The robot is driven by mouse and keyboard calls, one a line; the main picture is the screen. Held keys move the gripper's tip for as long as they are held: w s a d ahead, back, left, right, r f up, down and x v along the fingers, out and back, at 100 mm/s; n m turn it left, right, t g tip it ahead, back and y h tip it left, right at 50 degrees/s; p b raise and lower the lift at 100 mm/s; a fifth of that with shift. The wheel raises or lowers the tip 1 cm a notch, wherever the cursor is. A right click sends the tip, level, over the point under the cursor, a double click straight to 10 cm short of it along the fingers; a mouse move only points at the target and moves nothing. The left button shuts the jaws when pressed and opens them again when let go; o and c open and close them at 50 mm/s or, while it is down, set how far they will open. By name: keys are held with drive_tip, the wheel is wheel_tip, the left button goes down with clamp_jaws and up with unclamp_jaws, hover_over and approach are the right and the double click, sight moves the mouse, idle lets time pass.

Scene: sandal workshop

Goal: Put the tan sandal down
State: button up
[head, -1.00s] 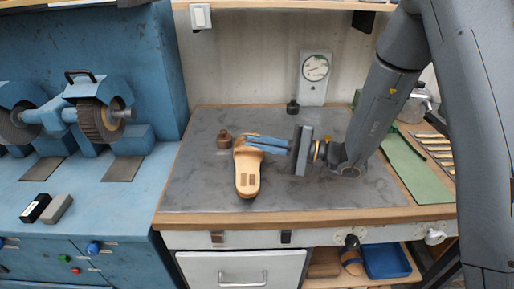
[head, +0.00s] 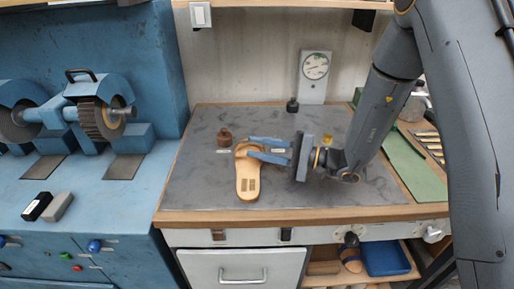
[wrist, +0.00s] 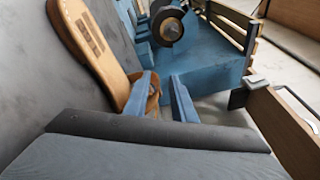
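The tan sandal (head: 248,183) lies flat on the grey bench top (head: 205,185), left of centre, its strap end toward the wall. My gripper (head: 250,146) is at the strap end, reaching in from the right, with its two blue fingers spread apart. In the wrist view the sandal (wrist: 90,45) is at the upper left, and part of its strap shows between the open fingers (wrist: 161,80). Whether a finger still touches the strap I cannot tell.
A brown pot (head: 225,139) stands just left of the strap end. A small black object (head: 292,105) and a dial gauge (head: 315,75) are at the back. A green mat (head: 412,165) lies right. The blue grinder bench (head: 90,190) stands left. The front bench top is clear.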

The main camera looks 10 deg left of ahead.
drive_tip(key=d+b, duration=0.1)
drive_tip(key=d, duration=0.2)
drive_tip(key=d+b, duration=0.1)
drive_tip(key=d, duration=0.3)
drive_tip(key=s+d+b, duration=0.1)
drive_tip(key=d, duration=0.3)
drive_tip(key=shift+d+b, duration=0.25)
drive_tip(key=shift+b, duration=0.1)
drive_tip(key=shift+s, duration=0.1)
